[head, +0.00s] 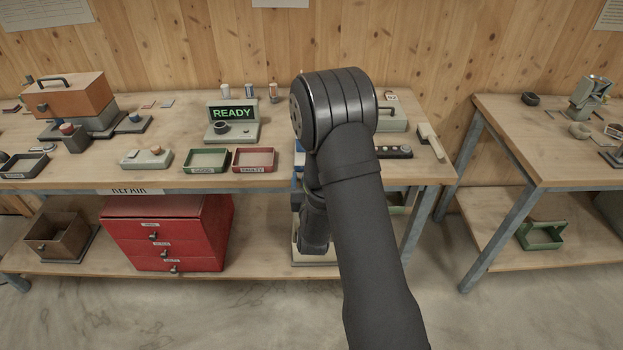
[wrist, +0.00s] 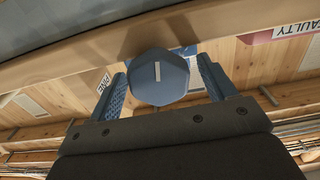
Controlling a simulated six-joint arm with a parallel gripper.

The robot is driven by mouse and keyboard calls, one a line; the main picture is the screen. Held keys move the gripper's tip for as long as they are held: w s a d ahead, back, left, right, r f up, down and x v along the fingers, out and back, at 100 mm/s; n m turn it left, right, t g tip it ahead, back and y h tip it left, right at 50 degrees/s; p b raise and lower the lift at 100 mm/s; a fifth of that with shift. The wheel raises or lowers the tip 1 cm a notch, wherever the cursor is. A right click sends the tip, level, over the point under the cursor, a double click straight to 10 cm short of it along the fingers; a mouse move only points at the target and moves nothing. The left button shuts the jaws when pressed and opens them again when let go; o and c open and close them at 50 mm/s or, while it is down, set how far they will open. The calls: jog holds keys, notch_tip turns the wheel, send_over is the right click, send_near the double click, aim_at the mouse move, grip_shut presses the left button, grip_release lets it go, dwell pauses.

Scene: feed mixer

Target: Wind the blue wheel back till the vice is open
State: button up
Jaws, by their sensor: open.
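The blue wheel (wrist: 158,78) is a faceted knob with a white line on its face, close to upright in the wrist view. My gripper (wrist: 161,68) is open, with one textured blue finger on each side of the wheel. The wheel lies between the fingers; narrow gaps seem to show at both sides, and I cannot tell whether either finger touches it. In the head view my arm covers the wheel and gripper. The vice jaws are not clearly visible, so I cannot tell how far they stand apart.
The table edge (wrist: 75,62) runs just above the wheel in the wrist view. On the bench left of my arm stand a red FAULTY tray (head: 254,168), a green tray (head: 206,170) and a READY display (head: 233,114). A red drawer cabinet (head: 160,232) stands below.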

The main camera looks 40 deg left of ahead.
jog(key=shift+w+a, duration=0.15)
jog(key=shift+c, duration=0.3)
jog(key=c, duration=0.9)
jog(key=shift+n, duration=1.6)
jog(key=shift+c, duration=0.2)
jog(key=o, duration=1)
jog(key=shift+f, duration=0.1)
